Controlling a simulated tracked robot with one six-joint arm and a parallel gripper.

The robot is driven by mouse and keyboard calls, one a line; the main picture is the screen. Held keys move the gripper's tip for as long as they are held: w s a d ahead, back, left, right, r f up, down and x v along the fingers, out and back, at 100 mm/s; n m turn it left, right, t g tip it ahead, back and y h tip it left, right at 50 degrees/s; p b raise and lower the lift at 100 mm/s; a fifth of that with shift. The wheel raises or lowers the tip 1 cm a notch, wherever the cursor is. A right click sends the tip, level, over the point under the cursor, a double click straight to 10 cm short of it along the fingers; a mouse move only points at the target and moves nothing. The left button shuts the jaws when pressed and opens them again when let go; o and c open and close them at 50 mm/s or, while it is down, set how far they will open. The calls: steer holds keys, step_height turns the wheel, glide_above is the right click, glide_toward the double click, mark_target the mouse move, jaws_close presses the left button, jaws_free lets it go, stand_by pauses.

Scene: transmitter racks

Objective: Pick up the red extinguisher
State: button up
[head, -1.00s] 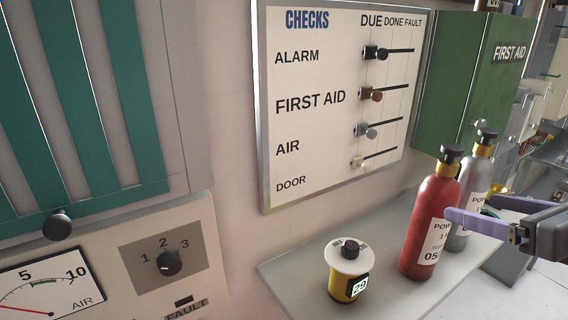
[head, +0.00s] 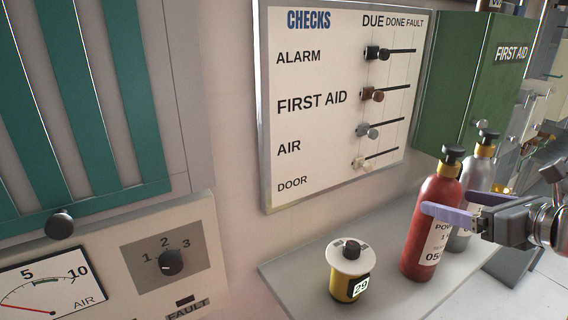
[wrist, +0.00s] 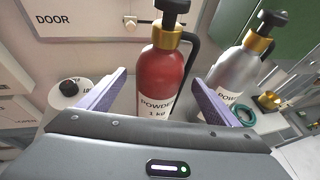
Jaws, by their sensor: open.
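The red extinguisher (head: 431,225) stands upright on the grey shelf, with a black top, a gold collar and a white label. In the wrist view the red extinguisher (wrist: 163,75) shows between the two purple fingers, beyond my gripper body.
A silver extinguisher (head: 476,178) stands close behind and right of the red one. A yellow canister (head: 346,284) with a white top is left on the shelf (head: 300,274). A green first aid cabinet (head: 462,85) and a checks board (head: 320,150) are on the wall behind.

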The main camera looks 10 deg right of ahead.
steer(key=shift+x, duration=2.55)
steer(key=shift+c, duration=0.3)
steer(key=c, duration=2.1)
steer(key=shift+r, duration=0.15)
jaws_close()
